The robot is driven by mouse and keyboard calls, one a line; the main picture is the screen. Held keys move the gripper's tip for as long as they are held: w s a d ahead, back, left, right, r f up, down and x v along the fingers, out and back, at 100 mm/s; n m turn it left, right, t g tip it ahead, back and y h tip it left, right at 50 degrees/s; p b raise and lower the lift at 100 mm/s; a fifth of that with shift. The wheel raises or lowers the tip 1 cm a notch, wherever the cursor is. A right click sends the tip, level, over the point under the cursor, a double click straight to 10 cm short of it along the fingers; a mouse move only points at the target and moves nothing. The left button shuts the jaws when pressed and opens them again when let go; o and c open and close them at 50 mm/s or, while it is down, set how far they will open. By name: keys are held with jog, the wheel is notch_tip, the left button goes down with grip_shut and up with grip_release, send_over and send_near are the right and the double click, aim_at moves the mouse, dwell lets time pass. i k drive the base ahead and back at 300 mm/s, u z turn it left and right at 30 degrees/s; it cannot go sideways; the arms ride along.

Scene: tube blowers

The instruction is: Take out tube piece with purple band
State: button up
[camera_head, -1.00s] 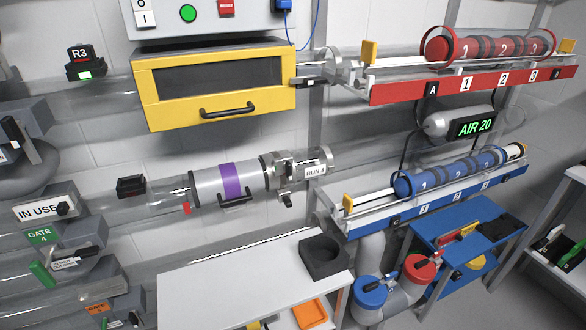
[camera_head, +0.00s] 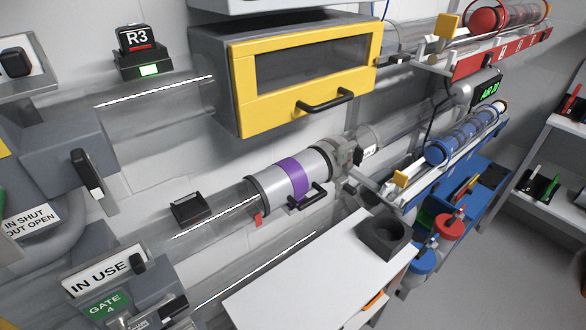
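The tube piece with the purple band (camera_head: 266,186) is a silvery cylinder set in line with the clear tube run on the wall. Its purple band (camera_head: 293,178) circles its middle, and a black handle (camera_head: 308,196) sticks out on its front. A dark ring and a red tab (camera_head: 259,220) are at its left end. A grey metal coupling (camera_head: 347,158) adjoins its right end. My gripper does not show in this view.
A yellow-framed cabinet (camera_head: 240,98) hangs above the tube piece. A white table (camera_head: 300,275) with a black square holder (camera_head: 384,234) stands below. Red (camera_head: 500,52) and blue (camera_head: 462,160) racks are at right. Gate controls (camera_head: 105,275) crowd the left; open floor lies lower right.

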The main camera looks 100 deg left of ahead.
aim_at(287, 181)
jog(key=u, duration=0.5)
jog(key=k, duration=0.75)
jog(key=u, duration=1.1)
